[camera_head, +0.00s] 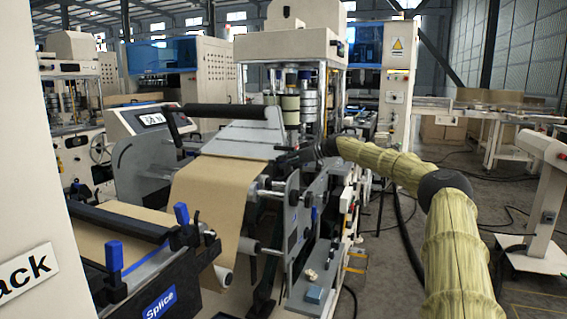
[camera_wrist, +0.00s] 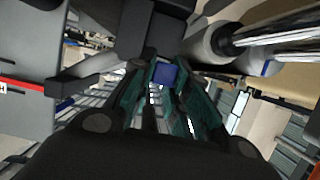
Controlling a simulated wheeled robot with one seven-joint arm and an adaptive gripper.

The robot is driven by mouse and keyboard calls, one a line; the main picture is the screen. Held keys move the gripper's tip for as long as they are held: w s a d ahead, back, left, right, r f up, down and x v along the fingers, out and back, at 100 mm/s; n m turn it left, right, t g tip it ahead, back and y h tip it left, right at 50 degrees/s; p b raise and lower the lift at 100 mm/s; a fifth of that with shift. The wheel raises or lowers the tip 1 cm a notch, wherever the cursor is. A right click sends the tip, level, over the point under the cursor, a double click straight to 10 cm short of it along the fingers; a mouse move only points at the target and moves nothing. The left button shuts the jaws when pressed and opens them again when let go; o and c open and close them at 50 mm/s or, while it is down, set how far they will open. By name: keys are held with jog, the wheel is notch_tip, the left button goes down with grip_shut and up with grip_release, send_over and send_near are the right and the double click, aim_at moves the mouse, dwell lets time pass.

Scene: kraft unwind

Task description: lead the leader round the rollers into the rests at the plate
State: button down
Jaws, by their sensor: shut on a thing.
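The leader is the brown kraft web (camera_head: 215,190). It comes from the splice table at the left, hangs in front of a low roller (camera_head: 222,277), and rises to the pale sloping plate (camera_head: 238,134). Its upper edge lies along the plate's lower edge. My gripper (camera_head: 298,157) is at the right end of that edge, beside the grey side frame. In the wrist view my gripper's teal-padded fingers (camera_wrist: 165,88) close around a small blue piece (camera_wrist: 165,74), apparently the leader's end grip. The rests are hidden or too small to make out.
A black roller (camera_head: 225,110) spans above the plate. The splice table (camera_head: 125,225) with blue clamps stands at the left. Grey side frames (camera_head: 292,205) and brackets crowd my gripper. Shiny rollers (camera_wrist: 250,42) are close by in the wrist view.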

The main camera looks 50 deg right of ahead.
jog(key=shift+f+b, duration=0.3)
jog(key=shift+f, duration=0.05)
dwell(0.3)
jog(key=c, duration=1.3)
grip_release()
jog(key=shift+v, duration=4.05)
